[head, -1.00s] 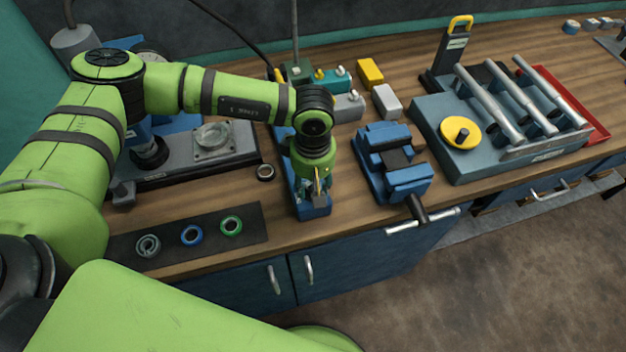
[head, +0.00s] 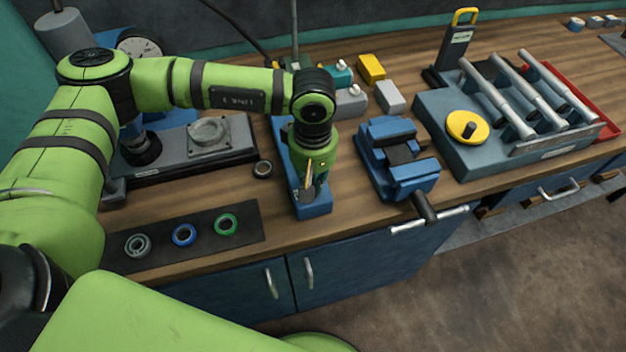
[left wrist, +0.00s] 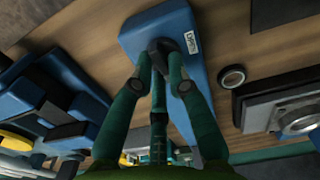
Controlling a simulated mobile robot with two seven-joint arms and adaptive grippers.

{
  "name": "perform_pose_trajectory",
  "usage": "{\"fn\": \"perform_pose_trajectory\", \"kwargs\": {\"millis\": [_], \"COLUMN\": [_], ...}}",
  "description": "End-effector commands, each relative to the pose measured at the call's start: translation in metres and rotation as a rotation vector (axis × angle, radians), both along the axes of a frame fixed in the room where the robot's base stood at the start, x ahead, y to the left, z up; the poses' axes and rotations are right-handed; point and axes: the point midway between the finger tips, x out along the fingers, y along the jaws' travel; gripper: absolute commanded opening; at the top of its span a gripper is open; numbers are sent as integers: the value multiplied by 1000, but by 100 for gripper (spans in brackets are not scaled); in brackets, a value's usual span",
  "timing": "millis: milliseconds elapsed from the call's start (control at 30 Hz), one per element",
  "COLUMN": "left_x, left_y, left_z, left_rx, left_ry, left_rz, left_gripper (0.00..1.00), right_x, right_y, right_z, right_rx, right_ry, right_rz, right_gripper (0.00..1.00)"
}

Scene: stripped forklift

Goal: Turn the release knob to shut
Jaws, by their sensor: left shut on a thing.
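The blue release unit (head: 315,208) stands on the bench in front of my left gripper, mostly hidden by it in the head view. In the left wrist view its blue body (left wrist: 150,22) carries a small white label (left wrist: 191,42), whose word is hard to read. Beside the label is a dark knob (left wrist: 159,47). My left gripper (head: 309,188) points down at the unit. In the left wrist view its fingers (left wrist: 161,78) are shut on the knob, which they partly hide. The knob's exact angle cannot be told. My right gripper is not in view.
A blue vise (head: 398,165) stands close on the right. Beyond it is a grey fixture (head: 470,160) with a yellow disc (head: 467,126). At left are a black mat (head: 160,250) with three rings and a loose ring (head: 262,169) near the unit.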

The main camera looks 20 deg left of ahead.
Motion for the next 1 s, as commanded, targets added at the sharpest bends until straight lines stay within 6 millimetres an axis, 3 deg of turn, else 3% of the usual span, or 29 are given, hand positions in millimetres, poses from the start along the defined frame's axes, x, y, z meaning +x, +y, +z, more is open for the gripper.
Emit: {"fn": "perform_pose_trajectory", "kwargs": {"millis": [100, 133, 200, 633, 1000], "left_x": [0, 0, 0, 1, 1], "left_y": [0, 0, 0, 0, 0], "left_z": [0, 0, 0, 9, 82], "left_rx": [2, 2, 2, -1, 0], "left_ry": [1, 1, 1, -2, -4], "left_rz": [1, 1, 2, 3, 2], "left_gripper": [0, 21, 41, 41, 41], "right_x": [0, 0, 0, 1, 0], "right_y": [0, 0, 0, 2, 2], "right_z": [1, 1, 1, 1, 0], "right_rx": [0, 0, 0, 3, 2], "right_ry": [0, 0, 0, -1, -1], "right_rz": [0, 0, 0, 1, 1], "right_gripper": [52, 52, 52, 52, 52]}}
